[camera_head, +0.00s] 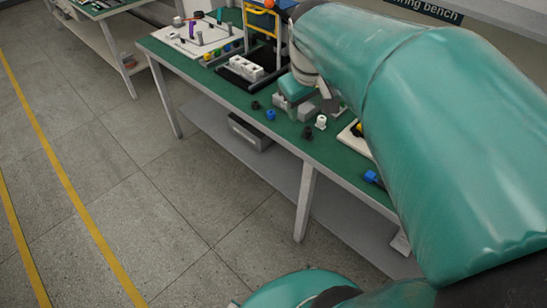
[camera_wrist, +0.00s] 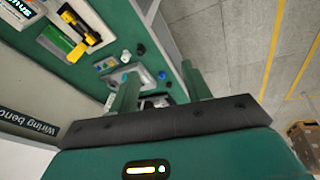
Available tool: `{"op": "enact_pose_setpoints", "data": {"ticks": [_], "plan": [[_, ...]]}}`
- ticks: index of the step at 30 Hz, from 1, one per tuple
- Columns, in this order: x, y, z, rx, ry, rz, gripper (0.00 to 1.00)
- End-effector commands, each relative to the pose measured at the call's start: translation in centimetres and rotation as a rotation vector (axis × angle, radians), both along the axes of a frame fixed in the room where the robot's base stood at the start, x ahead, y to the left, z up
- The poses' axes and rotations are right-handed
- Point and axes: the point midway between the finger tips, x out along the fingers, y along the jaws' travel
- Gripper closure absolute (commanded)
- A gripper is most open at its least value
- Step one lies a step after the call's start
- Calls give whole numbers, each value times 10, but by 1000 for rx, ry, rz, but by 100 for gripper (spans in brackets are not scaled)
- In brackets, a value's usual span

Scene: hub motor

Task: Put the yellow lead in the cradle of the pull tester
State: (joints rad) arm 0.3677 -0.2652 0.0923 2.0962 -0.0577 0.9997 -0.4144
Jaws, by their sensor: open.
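My gripper (camera_wrist: 160,72) is open, with its two green fingers apart over the green bench top and nothing clearly held between them. In the head view the end of my arm is low over the middle of the bench. In the head view my arm partly hides this area. No cradle can be made out.
A yellow-framed rack (camera_head: 263,18) and a white block (camera_head: 246,67) stand toward the far end of the bench (camera_head: 200,73). A white board (camera_head: 197,38) holds coloured parts. Small blue (camera_head: 270,115) and black (camera_head: 255,105) pieces lie near the front edge.

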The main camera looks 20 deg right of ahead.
Motion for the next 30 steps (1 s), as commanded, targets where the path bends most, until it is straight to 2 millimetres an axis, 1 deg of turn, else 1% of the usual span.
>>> {"op": "enact_pose_setpoints", "data": {"ticks": [1, 3, 6, 9, 12, 15, 17, 30], "plan": [[-15, 22, 3, 12, -34, -5, 52], [-34, 45, 2, 39, -77, -27, 52], [-62, 74, -4, 86, -134, -56, 52], [-87, 96, -12, 140, -181, -80, 52], [-104, 109, -20, 183, -210, -99, 52], [-112, 116, -24, 207, -223, -109, 52], [-114, 117, -26, 213, -225, -113, 52], [-114, 116, -26, 212, -224, -114, 52]]}}
